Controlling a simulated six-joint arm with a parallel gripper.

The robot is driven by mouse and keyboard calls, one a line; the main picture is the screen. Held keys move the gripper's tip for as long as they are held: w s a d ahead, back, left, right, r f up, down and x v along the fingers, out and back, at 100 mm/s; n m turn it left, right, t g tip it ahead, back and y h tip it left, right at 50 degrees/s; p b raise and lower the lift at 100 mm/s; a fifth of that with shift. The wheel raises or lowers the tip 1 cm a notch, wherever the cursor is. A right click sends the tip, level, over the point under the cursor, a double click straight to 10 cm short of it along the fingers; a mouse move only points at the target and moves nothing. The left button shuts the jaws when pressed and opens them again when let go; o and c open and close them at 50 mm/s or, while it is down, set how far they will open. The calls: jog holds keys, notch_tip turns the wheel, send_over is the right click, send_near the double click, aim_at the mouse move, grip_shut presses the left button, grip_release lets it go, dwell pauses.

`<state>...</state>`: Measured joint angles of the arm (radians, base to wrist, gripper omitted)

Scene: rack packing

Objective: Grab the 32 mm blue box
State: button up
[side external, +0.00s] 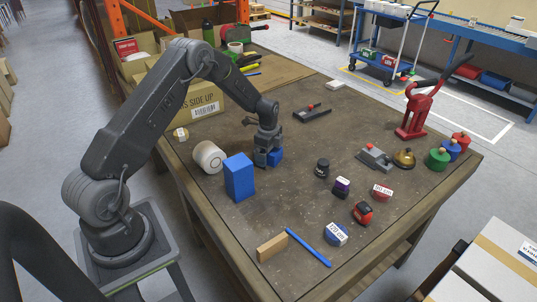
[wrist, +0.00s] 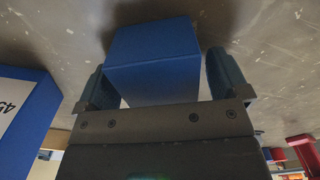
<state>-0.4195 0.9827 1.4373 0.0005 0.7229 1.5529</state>
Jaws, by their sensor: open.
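A small blue box (wrist: 153,52) fills the middle of the wrist view, between the two fingers of my gripper (wrist: 160,82). The fingers stand one on each side of it, with a narrow gap showing on the right. In the side view my gripper (side external: 268,160) is low over the table, and the small blue box (side external: 276,155) shows partly behind it. A larger blue box (side external: 239,177) stands upright to the left of my gripper. It also shows at the left edge of the wrist view (wrist: 22,112), with part of a white label.
A white roll (side external: 208,157) lies left of the large blue box. A black knob-like piece (side external: 322,168) and several small items stand to the right. A tan block (side external: 272,247) and a blue bar (side external: 309,248) lie near the front. A cardboard box (side external: 197,102) stands behind my arm.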

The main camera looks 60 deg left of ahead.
jog(key=shift+f, duration=0.25)
jog(key=shift+c, duration=0.3)
jog(key=shift+r, duration=0.1)
jog(key=c, duration=1)
